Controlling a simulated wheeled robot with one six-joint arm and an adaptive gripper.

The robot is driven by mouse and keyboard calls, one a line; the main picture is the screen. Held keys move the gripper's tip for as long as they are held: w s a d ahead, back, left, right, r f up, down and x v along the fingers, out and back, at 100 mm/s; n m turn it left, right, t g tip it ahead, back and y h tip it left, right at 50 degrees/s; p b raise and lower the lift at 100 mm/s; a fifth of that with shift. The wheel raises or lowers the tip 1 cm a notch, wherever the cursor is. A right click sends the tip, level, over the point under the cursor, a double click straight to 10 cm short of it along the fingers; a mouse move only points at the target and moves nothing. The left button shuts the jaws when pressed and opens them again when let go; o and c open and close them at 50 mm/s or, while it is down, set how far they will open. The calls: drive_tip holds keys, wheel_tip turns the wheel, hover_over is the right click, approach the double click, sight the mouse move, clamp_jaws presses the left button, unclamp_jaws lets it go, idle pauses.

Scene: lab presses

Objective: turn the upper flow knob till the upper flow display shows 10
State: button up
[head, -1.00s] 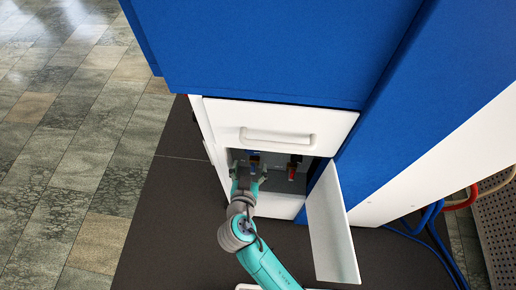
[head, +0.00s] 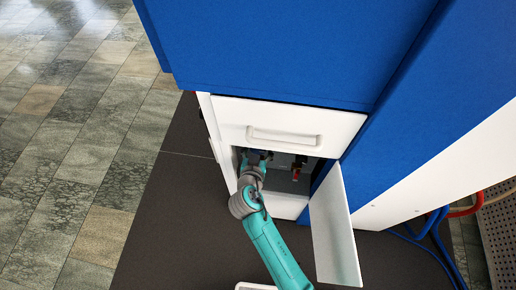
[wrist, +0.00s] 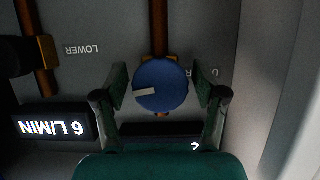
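The blue upper flow knob (wrist: 160,85), with a white pointer mark, sits between the two fingers of my gripper (wrist: 160,88) in the wrist view. The fingers stand one on each side, with small gaps seeming to remain. The picture is upside down; the pointer points left. The upper flow display (wrist: 150,130) is largely hidden by my gripper; one partly covered lit character shows, and I cannot read its value. In the head view my gripper (head: 256,160) reaches inside the open compartment.
A red fitting (head: 297,170) stands right of my gripper in the compartment. The open white door (head: 335,225) hangs at its right. A closed white drawer (head: 285,125) is above it. In the wrist view a pale side wall (wrist: 265,80) is close on the right.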

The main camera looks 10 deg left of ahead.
drive_tip(key=c, duration=0.8)
drive_tip(key=shift+n+h, duration=0.4)
drive_tip(key=shift+n, duration=0.2)
drive_tip(key=o, duration=1.2)
drive_tip(key=v, duration=1.2)
drive_tip(key=shift+r, duration=0.1)
